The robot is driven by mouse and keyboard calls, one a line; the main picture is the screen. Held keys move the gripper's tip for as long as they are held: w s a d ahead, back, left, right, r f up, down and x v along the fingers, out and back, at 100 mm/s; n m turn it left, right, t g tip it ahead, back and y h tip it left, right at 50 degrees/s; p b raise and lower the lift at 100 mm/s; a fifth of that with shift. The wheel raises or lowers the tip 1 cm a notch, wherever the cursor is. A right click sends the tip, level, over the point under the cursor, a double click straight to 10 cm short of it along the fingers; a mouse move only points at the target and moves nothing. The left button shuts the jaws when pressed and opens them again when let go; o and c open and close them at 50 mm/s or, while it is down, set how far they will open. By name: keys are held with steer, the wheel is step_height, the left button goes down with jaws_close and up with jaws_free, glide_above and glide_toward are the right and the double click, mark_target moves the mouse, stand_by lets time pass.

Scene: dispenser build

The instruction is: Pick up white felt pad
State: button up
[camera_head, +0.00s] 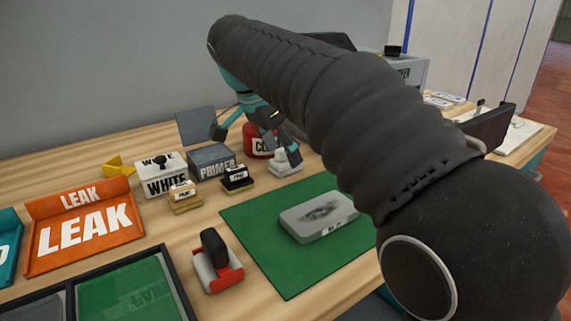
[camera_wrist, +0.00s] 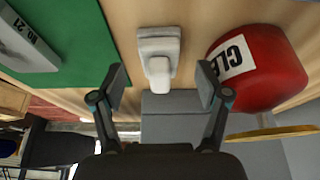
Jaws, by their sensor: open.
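The white felt pad (camera_head: 287,166) is a small white block with a narrower upright grip, on the wooden table just beyond the green mat's back edge. In the wrist view the pad (camera_wrist: 158,45) is upper centre, with its grip reaching down between my fingertips. My gripper (camera_wrist: 161,84) is open, one finger on each side of the grip, with gaps on both sides. In the head view my gripper (camera_head: 255,138) is beside and above the pad, and one finger hides part of it. I cannot tell how far the fingers reach down over the grip.
A red canister (camera_wrist: 262,72) stands close beside the pad; it is partly hidden behind my gripper in the head view. A green mat (camera_head: 262,250) bears a grey block (camera_head: 318,216). Stamps, a PRIMER box (camera_head: 212,161), a WHITE box (camera_head: 160,176) and an orange LEAK tray (camera_head: 85,232) crowd the left.

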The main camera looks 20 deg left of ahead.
steer(key=shift+x, duration=1.1)
steer(key=c, duration=1.2)
steer(key=shift+r, duration=0.1)
step_height(320, 180, up, 4)
steer(key=shift+w+f+p, duration=0.1)
steer(key=shift+p, duration=0.3)
steer(key=s+d+r, duration=0.2)
steer(key=d+r, duration=0.5)
steer(key=d, duration=0.4)
steer(key=shift+s+d, duration=0.2)
steer(key=shift+d, duration=0.05)
